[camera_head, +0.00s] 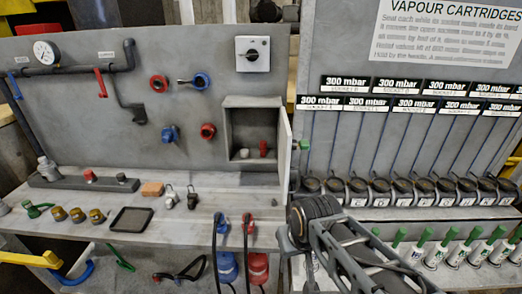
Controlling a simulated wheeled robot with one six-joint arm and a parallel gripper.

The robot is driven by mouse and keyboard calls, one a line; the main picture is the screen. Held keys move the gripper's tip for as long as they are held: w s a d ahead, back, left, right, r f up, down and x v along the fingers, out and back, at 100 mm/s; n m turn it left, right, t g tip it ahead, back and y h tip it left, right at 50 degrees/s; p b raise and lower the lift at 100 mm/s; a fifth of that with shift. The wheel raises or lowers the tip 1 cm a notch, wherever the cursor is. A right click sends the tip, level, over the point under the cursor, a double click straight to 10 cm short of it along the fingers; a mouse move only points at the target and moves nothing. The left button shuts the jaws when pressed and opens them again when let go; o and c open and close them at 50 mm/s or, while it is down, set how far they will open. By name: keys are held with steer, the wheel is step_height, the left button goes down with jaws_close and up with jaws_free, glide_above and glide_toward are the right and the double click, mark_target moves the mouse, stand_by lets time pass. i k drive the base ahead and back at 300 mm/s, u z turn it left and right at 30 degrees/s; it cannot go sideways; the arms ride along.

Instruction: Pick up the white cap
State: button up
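A small whitish cap-like piece (244,153) stands on the floor of the open wall box (232,128), left of a small red piece (263,148). It is too small to tell for sure that it is the white cap. Another pale grey-white piece (3,207) is cut off at the left picture edge on the bench. My arm reaches in from the bottom right, and my gripper (292,238) seems to be at its end, below and right of the box and apart from both pieces. Its fingers are not clear, so I cannot tell if it is open.
The box's door (285,150) stands open at its right side. The bench (190,228) holds brass fittings (77,215), a black tray (131,219), an orange block (152,189) and two small padlock-like pieces. Black cartridges (381,190) and green-topped ones stand right. The bench below the box is mostly clear.

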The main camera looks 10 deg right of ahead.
mark_target(244, 152)
steer(key=u, duration=0.35)
steer(key=k, duration=1.05)
steer(key=u, duration=1.4)
steer(key=i, duration=2.1)
steer(key=z, duration=1.5)
steer(key=i, duration=0.6)
steer(key=z, duration=0.65)
